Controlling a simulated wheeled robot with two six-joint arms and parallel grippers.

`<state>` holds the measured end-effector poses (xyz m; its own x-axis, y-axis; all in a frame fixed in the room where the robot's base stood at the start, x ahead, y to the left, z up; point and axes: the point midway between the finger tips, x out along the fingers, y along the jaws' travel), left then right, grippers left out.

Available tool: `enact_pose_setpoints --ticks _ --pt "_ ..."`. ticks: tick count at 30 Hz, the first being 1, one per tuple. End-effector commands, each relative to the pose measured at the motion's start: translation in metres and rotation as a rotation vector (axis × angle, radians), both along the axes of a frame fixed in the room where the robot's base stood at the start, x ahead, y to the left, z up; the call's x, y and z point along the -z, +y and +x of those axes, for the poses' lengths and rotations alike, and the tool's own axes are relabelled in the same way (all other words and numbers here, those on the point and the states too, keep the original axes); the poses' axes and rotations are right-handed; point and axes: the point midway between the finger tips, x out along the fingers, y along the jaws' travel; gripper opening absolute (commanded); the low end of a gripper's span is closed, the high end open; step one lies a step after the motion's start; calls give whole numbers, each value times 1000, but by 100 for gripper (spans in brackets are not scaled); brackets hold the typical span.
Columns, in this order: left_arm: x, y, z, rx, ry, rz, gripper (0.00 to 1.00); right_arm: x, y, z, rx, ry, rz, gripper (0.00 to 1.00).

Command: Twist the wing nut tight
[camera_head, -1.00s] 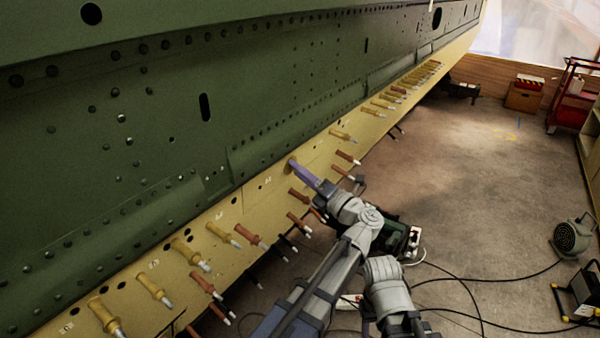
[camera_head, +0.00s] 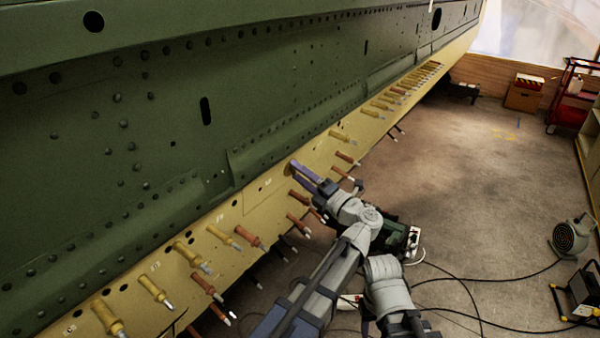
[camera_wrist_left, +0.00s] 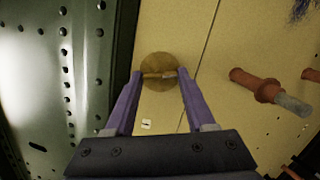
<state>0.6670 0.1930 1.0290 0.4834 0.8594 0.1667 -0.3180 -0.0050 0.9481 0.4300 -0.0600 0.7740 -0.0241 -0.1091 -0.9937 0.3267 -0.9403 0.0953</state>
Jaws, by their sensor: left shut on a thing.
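The wing nut (camera_wrist_left: 157,76) is a brass-coloured piece with a round base and a raised wing, flat against the yellow panel (camera_wrist_left: 185,35) in the left wrist view. The purple fingers of my left gripper (camera_wrist_left: 158,76) are shut on its wing, one finger on each side. In the head view my left gripper (camera_head: 298,168) reaches the yellow strip (camera_head: 262,192) below the green skin, and the fingers mostly hide the nut. My right gripper is not in view.
Several yellow and red-brown pins (camera_head: 247,236) stick out of the strip on both sides of my gripper. A red-brown pin (camera_wrist_left: 268,90) stands right of the nut in the wrist view. Cables and a fan (camera_head: 571,238) are on the floor at right.

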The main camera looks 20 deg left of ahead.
Motion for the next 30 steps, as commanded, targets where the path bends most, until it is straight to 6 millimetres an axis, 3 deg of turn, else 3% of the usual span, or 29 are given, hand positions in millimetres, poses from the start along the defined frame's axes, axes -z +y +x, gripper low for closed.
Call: enact_pose_setpoints --ticks 15,30 --pt "-1 -1 -1 -32 262 92 0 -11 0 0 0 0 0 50" --pt "0 -1 -1 -36 299 104 0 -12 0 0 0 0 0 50"
